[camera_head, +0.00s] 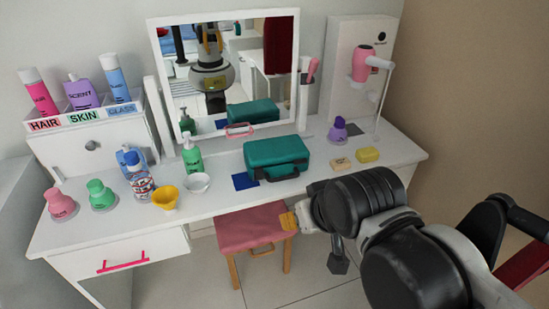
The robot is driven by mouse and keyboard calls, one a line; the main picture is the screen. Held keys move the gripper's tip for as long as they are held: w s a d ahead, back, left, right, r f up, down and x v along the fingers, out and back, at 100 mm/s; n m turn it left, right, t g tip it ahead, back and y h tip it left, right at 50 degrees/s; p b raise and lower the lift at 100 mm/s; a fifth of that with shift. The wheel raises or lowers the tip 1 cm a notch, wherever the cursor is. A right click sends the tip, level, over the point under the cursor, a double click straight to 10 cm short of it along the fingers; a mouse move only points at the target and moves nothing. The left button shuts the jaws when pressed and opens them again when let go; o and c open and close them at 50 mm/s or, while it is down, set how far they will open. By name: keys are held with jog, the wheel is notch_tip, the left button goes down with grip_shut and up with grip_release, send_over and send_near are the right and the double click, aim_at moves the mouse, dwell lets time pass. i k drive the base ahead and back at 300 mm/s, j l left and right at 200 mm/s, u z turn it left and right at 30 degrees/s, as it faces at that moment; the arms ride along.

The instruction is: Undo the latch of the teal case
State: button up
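The teal case (276,150) lies closed on the white dressing table, right of centre and in front of the mirror. A dark handle (281,174) shows along its front side. The latch is too small to make out. My gripper (338,264) appears as a small dark shape below my arm's end, in front of the table's edge. It is below and to the right of the case in the picture, apart from it. Its fingers are too small and dark to tell whether they are open.
A blue square (243,181) lies at the case's left. A white bowl (196,183), yellow cup (165,198) and green pump bottle (192,156) stand further left. A pink stool (250,228) stands below. The mirror (225,75) rises behind.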

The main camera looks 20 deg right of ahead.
aim_at(258, 173)
jog(key=k+j+u, duration=0.1)
jog(key=j, duration=0.25)
jog(key=k+j+u, duration=0.15)
jog(key=j, duration=0.2)
jog(key=k+j+u, duration=0.1)
jog(key=j, duration=0.3)
jog(key=j+u, duration=0.1)
jog(key=j, duration=0.25)
jog(key=k, duration=0.05)
